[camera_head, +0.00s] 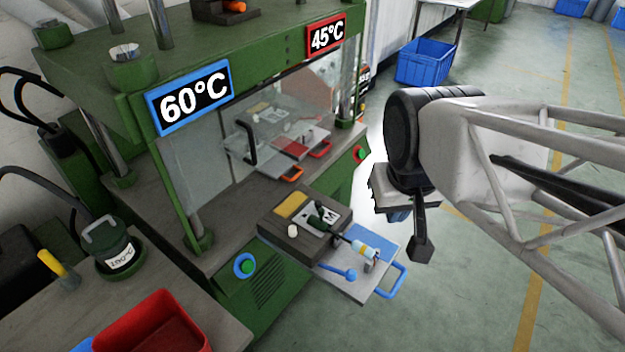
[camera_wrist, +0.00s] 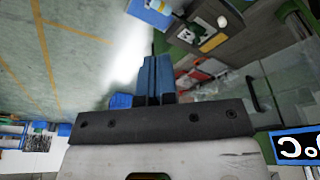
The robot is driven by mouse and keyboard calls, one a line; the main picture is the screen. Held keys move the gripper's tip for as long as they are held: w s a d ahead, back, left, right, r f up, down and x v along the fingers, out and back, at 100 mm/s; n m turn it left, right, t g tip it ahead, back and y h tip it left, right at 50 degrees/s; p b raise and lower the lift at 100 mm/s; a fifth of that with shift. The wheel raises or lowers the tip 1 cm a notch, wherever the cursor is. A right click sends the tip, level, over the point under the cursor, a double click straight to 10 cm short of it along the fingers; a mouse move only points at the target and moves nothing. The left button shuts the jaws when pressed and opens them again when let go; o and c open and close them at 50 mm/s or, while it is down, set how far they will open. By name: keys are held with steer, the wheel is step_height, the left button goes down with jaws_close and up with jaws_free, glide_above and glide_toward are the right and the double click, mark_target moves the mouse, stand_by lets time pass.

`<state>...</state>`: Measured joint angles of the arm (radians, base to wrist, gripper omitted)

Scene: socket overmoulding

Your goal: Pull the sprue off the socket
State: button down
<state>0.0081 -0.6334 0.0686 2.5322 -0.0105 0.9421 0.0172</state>
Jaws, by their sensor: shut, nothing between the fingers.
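A dark green socket-like part (camera_head: 320,213) lies on the pulled-out mould block (camera_head: 272,229) of the press, with a black lead running to a white and light blue piece (camera_head: 365,248). A small cream cylinder (camera_head: 292,230) stands on the block beside the part. I cannot make out the sprue for certain. In the wrist view the block (camera_wrist: 188,20) shows at the top, with the cream cylinder (camera_wrist: 213,42) on it. My gripper (camera_head: 400,215) has blue fingers, which show together and empty in the wrist view (camera_wrist: 157,62). It is to the right of the block, apart from it.
A tray with a blue plate (camera_head: 370,238) and blue handle (camera_head: 392,282) juts from the green press (camera_head: 265,300). The press has 60°C (camera_head: 190,97) and 45°C (camera_head: 326,36) signs. A red bin (camera_head: 150,325) is at front left. Open floor lies right.

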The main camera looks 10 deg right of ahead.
steer(key=c, duration=1.4)
jaws_free()
steer(key=shift+c, duration=0.2)
steer(key=o, duration=0.4)
steer(key=shift+w+a+f+n, duration=0.1)
steer(key=shift+w+n, duration=0.3)
steer(key=shift+o, duration=0.2)
steer(key=n+g, duration=0.3)
steer(key=n, duration=1.9)
glide_above(321, 210)
steer(key=f, duration=1.3)
steer(key=shift+s+d+f, duration=0.2)
steer(key=shift+s+f, duration=0.05)
steer(key=shift+s, duration=0.05)
steer(key=shift+w+a+f+n, duration=0.2)
steer(key=shift+w+f+n, duration=0.2)
steer(key=shift+n, duration=0.3)
steer(key=shift+f, duration=0.15)
steer(key=shift+f, duration=3.8)
